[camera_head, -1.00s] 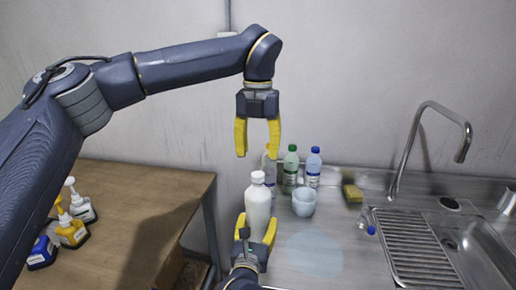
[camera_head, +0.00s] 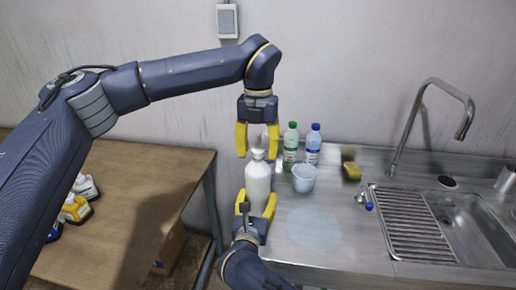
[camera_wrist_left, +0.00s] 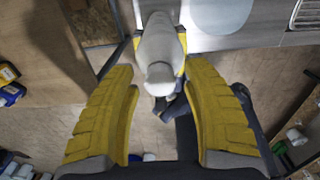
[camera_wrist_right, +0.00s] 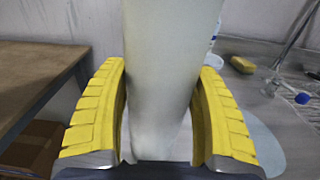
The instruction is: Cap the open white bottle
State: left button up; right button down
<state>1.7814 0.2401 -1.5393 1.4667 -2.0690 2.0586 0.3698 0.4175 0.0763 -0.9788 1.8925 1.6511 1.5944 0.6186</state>
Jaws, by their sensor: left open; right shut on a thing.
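The white bottle (camera_head: 258,180) is upright in my right gripper (camera_head: 256,203), whose yellow fingers are shut around its lower body. It is in front of the counter's left end, with floor below it in the left wrist view. A white top piece (camera_head: 257,155) sits on the neck; it also shows in the left wrist view (camera_wrist_left: 160,76). I cannot tell how tightly it sits. My left gripper (camera_head: 257,150) points down, open, with its fingertips either side of that top and apart from it. In the right wrist view the bottle body (camera_wrist_right: 165,75) fills the middle.
Behind stand a green-capped bottle (camera_head: 290,146), a blue-capped bottle (camera_head: 313,146) and a pale cup (camera_head: 304,178). Pump bottles (camera_head: 76,207) stand on the wooden table (camera_head: 150,165).

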pick_arm(q)
grip_shut()
dwell(0.6)
jog(key=shift+c, duration=0.8)
grip_release()
notch_tip(320, 180, up, 12)
pick_arm(e)
jog(key=shift+c, duration=1)
grip_release()
